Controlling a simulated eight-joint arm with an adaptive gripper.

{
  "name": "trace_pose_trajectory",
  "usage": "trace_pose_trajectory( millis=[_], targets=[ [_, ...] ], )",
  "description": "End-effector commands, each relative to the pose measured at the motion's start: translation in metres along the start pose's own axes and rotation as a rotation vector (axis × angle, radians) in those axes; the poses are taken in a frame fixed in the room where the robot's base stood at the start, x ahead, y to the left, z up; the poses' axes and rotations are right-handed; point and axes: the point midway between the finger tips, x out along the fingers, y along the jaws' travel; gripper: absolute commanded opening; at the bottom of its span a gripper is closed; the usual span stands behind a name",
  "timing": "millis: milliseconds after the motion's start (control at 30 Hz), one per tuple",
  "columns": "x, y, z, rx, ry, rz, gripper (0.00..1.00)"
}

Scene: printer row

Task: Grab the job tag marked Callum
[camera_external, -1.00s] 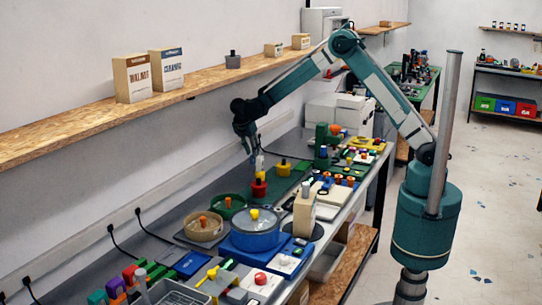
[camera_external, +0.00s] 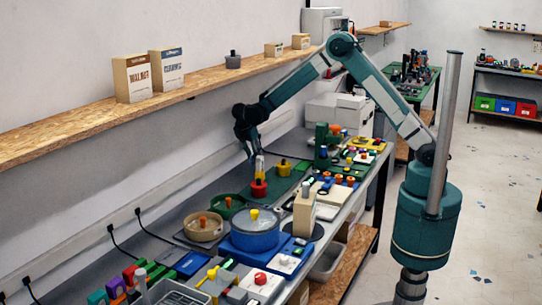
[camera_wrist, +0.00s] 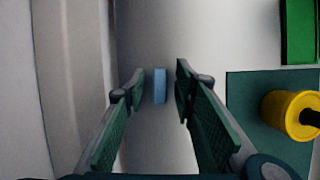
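My gripper (camera_wrist: 159,85) is open in the wrist view, with one finger on either side of a small blue block (camera_wrist: 159,86). The block stands in the gap, apart from both fingers, over a pale grey surface. No lettering on it can be read, so I cannot tell whether it is the job tag marked Callum. In the external view my gripper (camera_external: 254,156) points down over the far side of the long bench, near the wall. The blue block cannot be made out there.
A yellow round piece with a black top (camera_wrist: 290,112) stands on a dark green plate at the right of the wrist view. A green block (camera_wrist: 300,30) is above it. In the external view, a lidded blue pot (camera_external: 255,232) stands on the crowded bench. A wooden shelf (camera_external: 60,136) runs along the wall.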

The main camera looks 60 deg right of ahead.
Motion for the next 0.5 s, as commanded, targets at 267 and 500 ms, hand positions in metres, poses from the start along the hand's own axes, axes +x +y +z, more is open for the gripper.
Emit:
trace_pose_trajectory(
  millis=[267, 500],
  targets=[
    [0.0000, 0.0000, 0.0000, 0.000, 0.000, 0.000, 0.03],
    [-0.0002, -0.0001, 0.0001, 0.000, 0.000, 0.000, 0.03]
  ],
)
